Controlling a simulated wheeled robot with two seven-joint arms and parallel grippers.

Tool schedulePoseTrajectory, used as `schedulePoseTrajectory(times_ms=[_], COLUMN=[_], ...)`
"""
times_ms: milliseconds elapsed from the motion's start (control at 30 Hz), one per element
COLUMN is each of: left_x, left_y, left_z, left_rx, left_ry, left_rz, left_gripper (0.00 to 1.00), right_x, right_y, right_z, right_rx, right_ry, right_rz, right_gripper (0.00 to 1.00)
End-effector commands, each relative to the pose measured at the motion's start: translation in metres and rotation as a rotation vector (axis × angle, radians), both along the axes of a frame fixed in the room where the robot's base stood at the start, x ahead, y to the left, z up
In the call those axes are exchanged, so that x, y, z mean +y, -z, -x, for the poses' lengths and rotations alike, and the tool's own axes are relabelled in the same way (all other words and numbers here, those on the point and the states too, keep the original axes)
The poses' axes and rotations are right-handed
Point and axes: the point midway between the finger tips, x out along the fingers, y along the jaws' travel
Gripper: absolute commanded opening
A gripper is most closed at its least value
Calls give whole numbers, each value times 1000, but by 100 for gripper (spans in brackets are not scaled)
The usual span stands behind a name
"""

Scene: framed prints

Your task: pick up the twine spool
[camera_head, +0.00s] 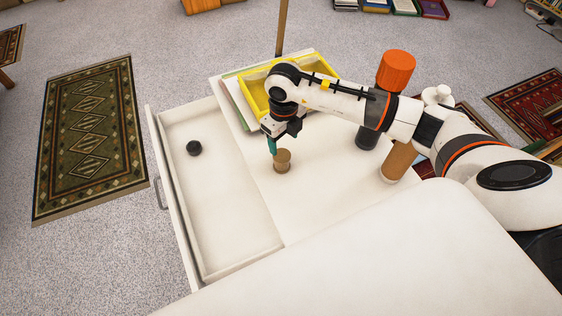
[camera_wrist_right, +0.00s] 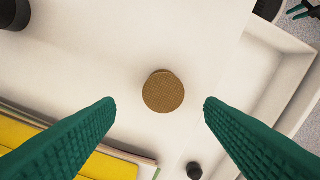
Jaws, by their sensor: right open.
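The twine spool (camera_head: 282,161) is a small brown spool standing upright on the white tabletop (camera_head: 320,185), near the open drawer. In the right wrist view the twine spool (camera_wrist_right: 163,92) appears from above as a round brown disc, roughly centred between the fingertips. My right gripper (camera_head: 272,148) is just above and beside the spool in the head view. In the right wrist view its two green fingers (camera_wrist_right: 160,103) are wide apart with nothing between them.
A yellow tray (camera_head: 252,92) sits behind the gripper. An orange-topped dark bottle (camera_head: 396,70) and a brown cylinder (camera_head: 398,160) stand to the right. The open drawer (camera_head: 225,225) on the left holds a small black round object (camera_head: 194,148). Tabletop around the spool is clear.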

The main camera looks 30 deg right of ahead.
Motion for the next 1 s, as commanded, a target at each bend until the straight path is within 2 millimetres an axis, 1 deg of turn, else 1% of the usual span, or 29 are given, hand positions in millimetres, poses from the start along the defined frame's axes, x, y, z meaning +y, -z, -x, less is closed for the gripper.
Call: schedulePoseTrajectory(times_ms=[33, 100, 167, 267, 400, 533, 600, 867, 1000], left_x=[0, 0, 0, 0, -2, -2, -2, -1, -1], left_y=[14, 20, 22, 24, 34, 50, 55, 54, 54], left_z=[6, 8, 6, -7, -26, -27, -25, -16, -14], left_rx=[9, 12, 8, -9, -40, -42, -38, -25, -21], left_ry=[0, 0, 0, 0, -1, -1, -1, -1, -1], left_rz=[-1, -1, -1, 1, 5, 5, 4, 2, 3], left_gripper=[31, 31, 31, 31, 31, 31, 31, 31, 31], right_x=[0, 0, 0, 1, 3, 5, 5, 4, 5], right_y=[17, 26, 30, 34, 52, 74, 81, 80, 80], right_z=[0, 0, -1, 0, 2, 2, 2, 2, 2], right_rx=[0, -2, -1, -1, 0, 0, -1, -2, -2], right_ry=[0, 0, 1, 0, 0, 1, 1, 0, 0], right_rz=[-1, -2, -3, -3, -4, -4, -3, -4, -4], right_gripper=[63, 63, 63, 63, 63, 63, 63, 63, 40])
